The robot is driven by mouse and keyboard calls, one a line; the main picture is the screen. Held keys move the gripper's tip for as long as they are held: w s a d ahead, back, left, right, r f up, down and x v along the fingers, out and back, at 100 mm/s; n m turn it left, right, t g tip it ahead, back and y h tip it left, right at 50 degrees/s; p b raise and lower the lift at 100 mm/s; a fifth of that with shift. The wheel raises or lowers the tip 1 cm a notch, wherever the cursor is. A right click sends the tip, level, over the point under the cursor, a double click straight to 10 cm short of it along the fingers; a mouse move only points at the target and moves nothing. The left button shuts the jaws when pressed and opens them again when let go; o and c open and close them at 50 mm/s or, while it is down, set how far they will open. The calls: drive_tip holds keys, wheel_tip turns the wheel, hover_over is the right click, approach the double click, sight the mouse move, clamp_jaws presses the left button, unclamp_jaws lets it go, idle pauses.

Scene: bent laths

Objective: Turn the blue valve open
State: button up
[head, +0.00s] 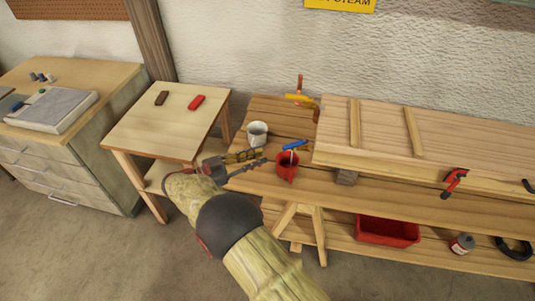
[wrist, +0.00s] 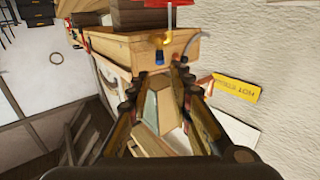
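The blue valve handle (head: 295,145) sits above a red cup (head: 287,168) near the left end of the workbench in the head view. In the wrist view a small blue part (wrist: 159,58), probably the same handle, shows just beyond the fingertips. My gripper (head: 264,157) reaches from the lower left and stops a little left of the blue handle, apart from it. Its two fingers are spread with a gap between them, and in the wrist view the gap (wrist: 164,72) looks empty. The pipe under the handle is mostly hidden.
A grey-white cup (head: 257,134) stands close behind my gripper. An orange-yellow handle (head: 300,98) is farther back. A small table (head: 165,135) with brown and red blocks stands left.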

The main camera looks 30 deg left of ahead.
drive_tip(key=shift+s+a, duration=0.15)
drive_tip(key=shift+s, duration=0.1)
drive_tip(key=shift+c, duration=0.4)
